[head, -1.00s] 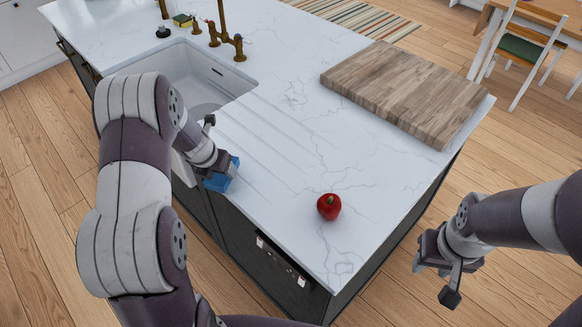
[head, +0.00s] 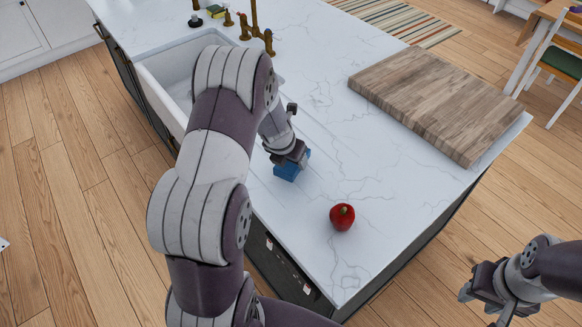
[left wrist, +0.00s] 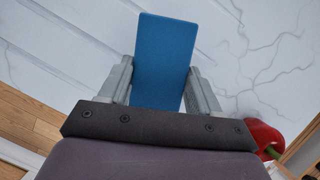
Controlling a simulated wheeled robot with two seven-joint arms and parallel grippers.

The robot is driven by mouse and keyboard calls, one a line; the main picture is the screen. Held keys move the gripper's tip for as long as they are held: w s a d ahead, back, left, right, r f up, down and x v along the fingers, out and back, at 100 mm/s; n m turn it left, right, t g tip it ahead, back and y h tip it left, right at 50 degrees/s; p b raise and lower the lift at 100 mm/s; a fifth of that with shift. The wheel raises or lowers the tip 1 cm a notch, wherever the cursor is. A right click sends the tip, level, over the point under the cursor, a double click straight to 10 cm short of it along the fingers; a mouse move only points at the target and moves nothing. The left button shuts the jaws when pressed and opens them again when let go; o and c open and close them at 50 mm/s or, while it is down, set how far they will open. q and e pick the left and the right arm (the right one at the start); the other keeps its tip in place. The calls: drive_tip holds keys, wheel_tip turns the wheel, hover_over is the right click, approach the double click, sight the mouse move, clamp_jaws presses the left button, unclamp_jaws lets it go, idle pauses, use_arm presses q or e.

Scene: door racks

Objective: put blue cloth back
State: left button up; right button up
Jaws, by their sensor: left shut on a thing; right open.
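The blue cloth (head: 291,166) is a small flat blue piece at the front part of the white marble counter (head: 385,190). My left gripper (head: 290,158) is shut on it. In the left wrist view the cloth (left wrist: 165,60) stands out from between the two grey fingers (left wrist: 160,85), over the counter top. I cannot tell whether the cloth touches the counter. My right gripper (head: 485,295) is open and empty, off the counter's right side above the wood floor.
A red apple-like fruit or pepper (head: 342,217) stands on the counter right of the cloth. A wooden board (head: 435,100) lies at the back right. The white sink (head: 165,75) with brass taps (head: 257,35) is at the back left. A green-yellow sponge (head: 216,11) lies behind it.

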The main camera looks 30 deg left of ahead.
sight(290, 166)
use_arm(q)
wheel_tip(290, 166, down, 2)
drive_tip(key=shift+s+f+b, duration=0.15)
drive_tip(key=shift+f+b, duration=0.05)
drive_tip(key=shift+b, duration=0.1)
drive_tip(key=shift+f, duration=0.3)
drive_tip(key=shift+a, duration=0.1)
use_arm(e)
drive_tip(key=shift+a+f, duration=0.1)
drive_tip(key=shift+f, duration=0.55)
use_arm(q)
drive_tip(key=shift+f, duration=0.2)
drive_tip(key=o, duration=0.9)
use_arm(e)
drive_tip(key=shift+f, duration=0.1)
use_arm(q)
drive_tip(key=shift+r, duration=0.1)
